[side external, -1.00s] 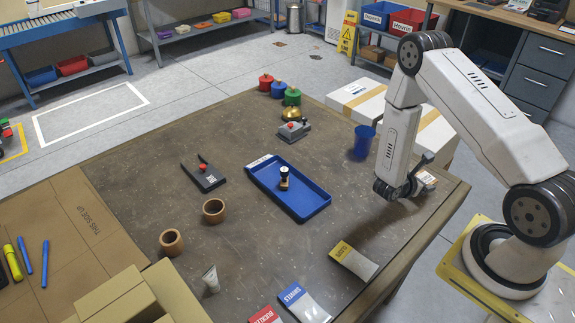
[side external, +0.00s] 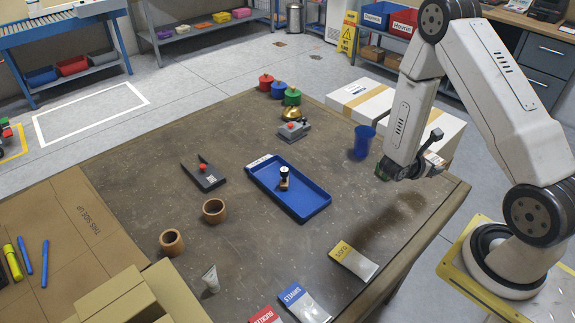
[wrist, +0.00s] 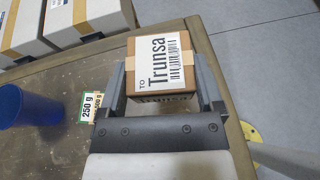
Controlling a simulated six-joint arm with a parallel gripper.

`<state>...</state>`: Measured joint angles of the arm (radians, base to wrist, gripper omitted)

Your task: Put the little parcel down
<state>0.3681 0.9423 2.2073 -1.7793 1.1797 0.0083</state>
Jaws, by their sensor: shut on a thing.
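The little parcel (wrist: 158,70) is a small brown cardboard box with tan tape and a white label reading "TO Trunsa" and a barcode. My gripper (wrist: 160,88) is shut on it, with one grey finger on each side. In the side external view my gripper (side external: 424,168) is raised above the right part of the table, and its shadow falls on the bare tabletop nearer the camera. The parcel is mostly hidden behind the gripper there.
A blue cup (side external: 364,142) stands left of my gripper, with a "250 g" card (wrist: 91,106) near it. A blue tray (side external: 312,207) holding a stamp lies mid-table. Several packets lie at the front, including a yellow-topped one (side external: 354,261). White boxes (side external: 362,98) stand beyond the table.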

